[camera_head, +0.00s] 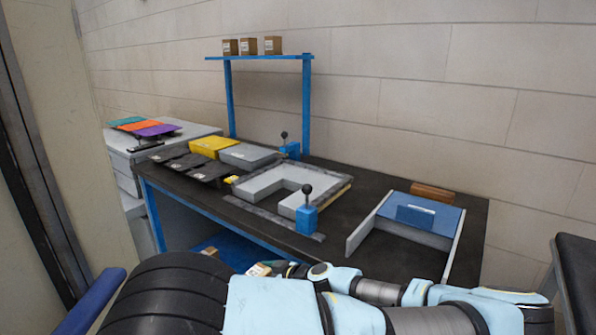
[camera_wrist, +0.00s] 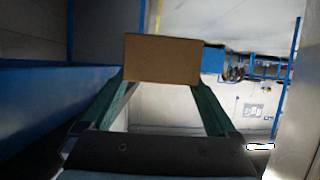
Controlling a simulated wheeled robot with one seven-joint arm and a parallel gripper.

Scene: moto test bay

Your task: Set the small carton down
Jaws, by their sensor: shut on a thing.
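The small carton (camera_wrist: 162,59) is a plain brown box at the far end of my fingers in the wrist view. My gripper (camera_wrist: 160,84) is shut on it, one green finger at each side. In the head view the carton (camera_head: 259,270) shows a labelled face at the end of my arm, in front of the bench's front edge and lower than its top. My gripper (camera_head: 279,268) is partly hidden there by my arm. I cannot tell whether the carton touches any surface.
The dark bench top (camera_head: 345,228) carries a grey fixture (camera_head: 270,183), black and yellow parts, and a blue-topped holder (camera_head: 418,214). A blue lower shelf (camera_head: 232,250) lies under the bench. Several small cartons (camera_head: 248,46) stand on the raised blue shelf (camera_head: 262,57).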

